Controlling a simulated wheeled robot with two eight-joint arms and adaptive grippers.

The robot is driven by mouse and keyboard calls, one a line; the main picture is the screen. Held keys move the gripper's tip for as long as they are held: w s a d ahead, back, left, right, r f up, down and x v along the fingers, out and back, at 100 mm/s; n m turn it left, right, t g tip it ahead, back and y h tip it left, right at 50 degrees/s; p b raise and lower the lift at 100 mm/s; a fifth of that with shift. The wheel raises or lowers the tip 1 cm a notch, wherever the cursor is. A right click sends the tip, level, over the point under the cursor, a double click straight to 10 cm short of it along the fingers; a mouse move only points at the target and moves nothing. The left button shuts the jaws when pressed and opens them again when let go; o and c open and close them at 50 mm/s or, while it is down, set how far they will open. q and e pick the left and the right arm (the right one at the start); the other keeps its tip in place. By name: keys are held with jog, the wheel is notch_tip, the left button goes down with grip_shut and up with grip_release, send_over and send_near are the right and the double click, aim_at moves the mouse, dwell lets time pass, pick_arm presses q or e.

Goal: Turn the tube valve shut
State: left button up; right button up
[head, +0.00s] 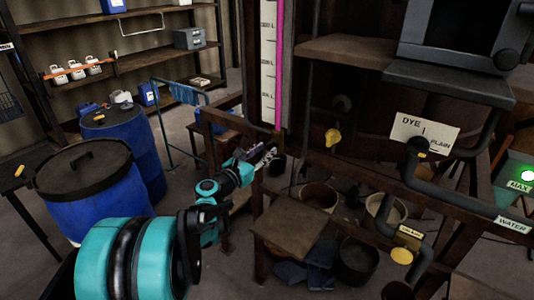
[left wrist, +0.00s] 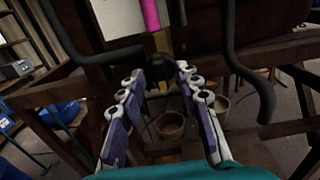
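The sight tube (head: 279,65) with pink liquid stands beside a white scale; its lower end also shows in the left wrist view (left wrist: 151,15). Below it is a brass fitting (left wrist: 162,42) and a dark, rounded part that looks like the tube valve (left wrist: 160,73), with a small yellow piece under it. My left gripper (head: 268,156) is just below the tube's foot in the head view. In the left wrist view its fingers (left wrist: 160,76) are open, with the dark part seen between their tips; contact cannot be told. My right gripper is not in view.
A wooden frame with dark pipes surrounds the spot. A yellow-handled valve (head: 333,138) and a "DYE 1 PLAIN" sign (head: 425,132) are to the right. A small wooden table (head: 290,230) and buckets stand below. Blue drums (head: 95,195) stand at left.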

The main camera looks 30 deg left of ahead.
pick_arm(q)
jog(key=shift+w, duration=0.75)
jog(key=shift+d, duration=0.1)
grip_shut()
